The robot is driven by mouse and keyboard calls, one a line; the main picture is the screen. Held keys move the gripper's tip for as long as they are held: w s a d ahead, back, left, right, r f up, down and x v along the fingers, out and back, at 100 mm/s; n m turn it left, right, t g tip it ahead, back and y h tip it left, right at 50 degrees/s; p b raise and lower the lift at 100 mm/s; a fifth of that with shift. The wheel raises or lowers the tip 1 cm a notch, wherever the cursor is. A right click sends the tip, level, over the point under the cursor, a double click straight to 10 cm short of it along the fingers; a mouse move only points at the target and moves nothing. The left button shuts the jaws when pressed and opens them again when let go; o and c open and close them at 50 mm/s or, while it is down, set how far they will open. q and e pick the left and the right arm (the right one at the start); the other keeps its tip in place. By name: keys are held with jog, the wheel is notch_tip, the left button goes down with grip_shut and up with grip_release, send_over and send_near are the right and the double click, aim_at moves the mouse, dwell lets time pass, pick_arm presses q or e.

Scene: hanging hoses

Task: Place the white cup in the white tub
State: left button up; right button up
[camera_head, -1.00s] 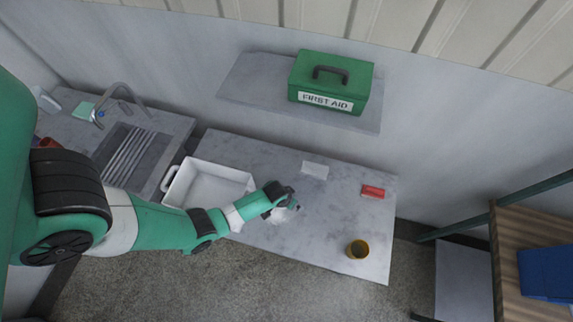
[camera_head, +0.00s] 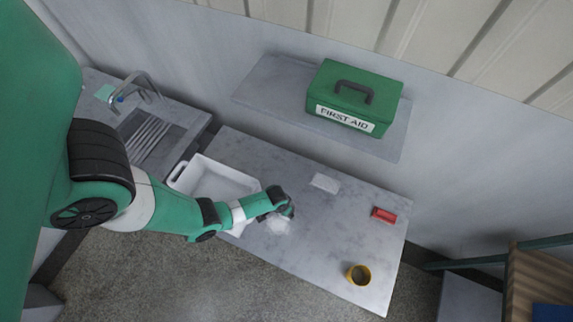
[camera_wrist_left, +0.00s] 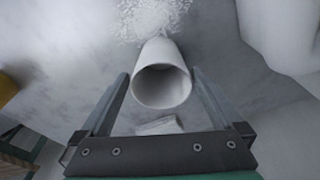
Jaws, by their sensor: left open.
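The white cup (camera_wrist_left: 162,80) is between the two fingers of my left gripper (camera_wrist_left: 162,74) in the left wrist view, its round mouth facing the camera. The fingers stand open on either side of it. In the head view my left gripper (camera_head: 287,209) is low over the table beside the tub, and I cannot make out the cup there. The white tub (camera_head: 215,180) stands on the table left of the gripper, partly hidden by my arm. Its white wall (camera_wrist_left: 285,30) shows at the right of the wrist view. My right gripper is not in view.
White grains (camera_head: 279,224) lie on the table (camera_head: 320,240) by the gripper. A yellow cup (camera_head: 358,274), a red block (camera_head: 384,215) and a flat white piece (camera_head: 325,183) are on it too. A green first aid box (camera_head: 352,100) sits on the shelf above.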

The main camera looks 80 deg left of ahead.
pick_arm(q)
jog(key=f+b, duration=0.1)
jog(key=w+f+b, duration=0.1)
jog(key=f+b, duration=0.1)
jog(key=a+f+b, duration=0.1)
jog(key=f+b, duration=0.1)
jog(key=shift+w+f, duration=0.1)
jog(key=shift+w, duration=0.1)
jog(key=shift+r, duration=0.2)
jog(key=c, duration=1.1)
